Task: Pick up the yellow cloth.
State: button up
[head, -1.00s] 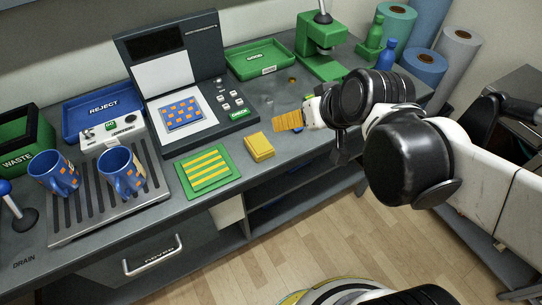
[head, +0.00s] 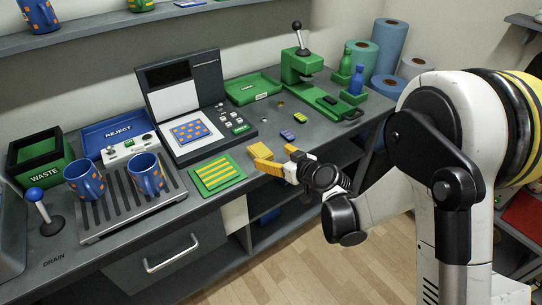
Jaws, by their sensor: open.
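The yellow cloth (head: 259,150) looks like a small folded pad and lies on the grey worktop, just right of the green mat with yellow stripes (head: 219,174). My gripper (head: 273,157) is low over the front edge of the worktop, at the right side of the cloth. Its yellow fingers are spread and point left toward the cloth. The lower finger overlaps the cloth's front edge in the picture. I cannot tell whether it touches. Nothing is visibly held.
A press panel with an orange-dotted sheet (head: 190,132) stands behind the mat. Two blue mugs (head: 146,174) stand on the drain rack at left. A green press (head: 302,68) stands at the back right.

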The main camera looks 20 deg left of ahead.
aim_at(260, 150)
jog(key=b+x, duration=0.4)
jog(key=x, duration=0.6)
jog(key=shift+w+a+f, duration=0.15)
jog(key=shift+a, duration=0.05)
jog(key=c, duration=1.2)
jog(key=shift+c, duration=0.2)
